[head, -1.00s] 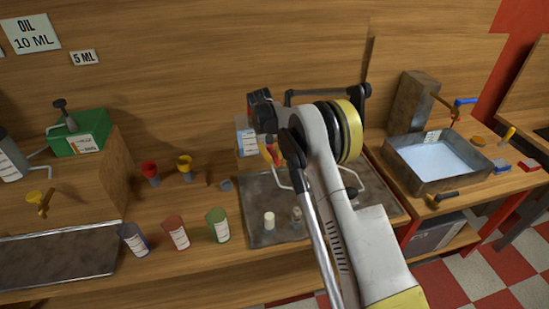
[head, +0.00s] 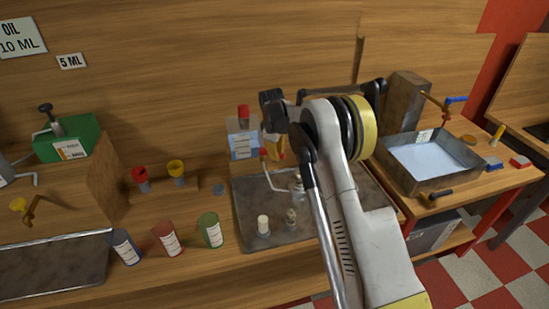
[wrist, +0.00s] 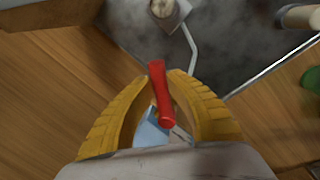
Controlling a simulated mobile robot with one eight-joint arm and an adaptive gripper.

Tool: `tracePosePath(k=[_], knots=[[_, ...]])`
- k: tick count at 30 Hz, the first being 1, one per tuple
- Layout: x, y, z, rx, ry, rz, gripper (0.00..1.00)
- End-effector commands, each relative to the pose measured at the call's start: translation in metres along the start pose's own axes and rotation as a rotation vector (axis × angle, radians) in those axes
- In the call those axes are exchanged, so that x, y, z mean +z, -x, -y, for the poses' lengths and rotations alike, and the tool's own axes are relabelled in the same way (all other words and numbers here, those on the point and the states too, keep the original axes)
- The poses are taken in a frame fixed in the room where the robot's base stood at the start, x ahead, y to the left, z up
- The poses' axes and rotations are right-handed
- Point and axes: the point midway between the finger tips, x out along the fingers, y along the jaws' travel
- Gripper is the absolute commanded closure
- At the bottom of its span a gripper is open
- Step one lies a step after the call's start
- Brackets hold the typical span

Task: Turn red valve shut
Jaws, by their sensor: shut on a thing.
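The red valve handle (wrist: 161,95) is a short red lever, seen close up in the wrist view. My gripper (wrist: 160,80) has its yellow fingers on either side of it, with the tips closed against it. In the head view my gripper (head: 274,148) is largely hidden behind my own arm. A small red piece (head: 264,153) shows beside the yellow fingers there. A bent pale pipe (wrist: 190,45) runs near the handle over the dark metal tray (wrist: 235,60). How far the valve is turned cannot be told.
A container with a blue-and-white label and red top (head: 243,144) stands just left of the gripper. Blue, red and green cans (head: 210,231) stand left of the tray. A water basin (head: 422,187) is at right.

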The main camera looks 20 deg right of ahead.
Motion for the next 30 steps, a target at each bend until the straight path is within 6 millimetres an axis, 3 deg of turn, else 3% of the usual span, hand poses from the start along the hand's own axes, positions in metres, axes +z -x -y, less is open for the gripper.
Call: tracePosePath(k=[15,30], knots=[[-0.005,-0.007,-0.029,0.000,0.446,-0.089,1.00],[-0.013,-0.009,-0.039,-0.001,0.650,-0.130,1.00]])
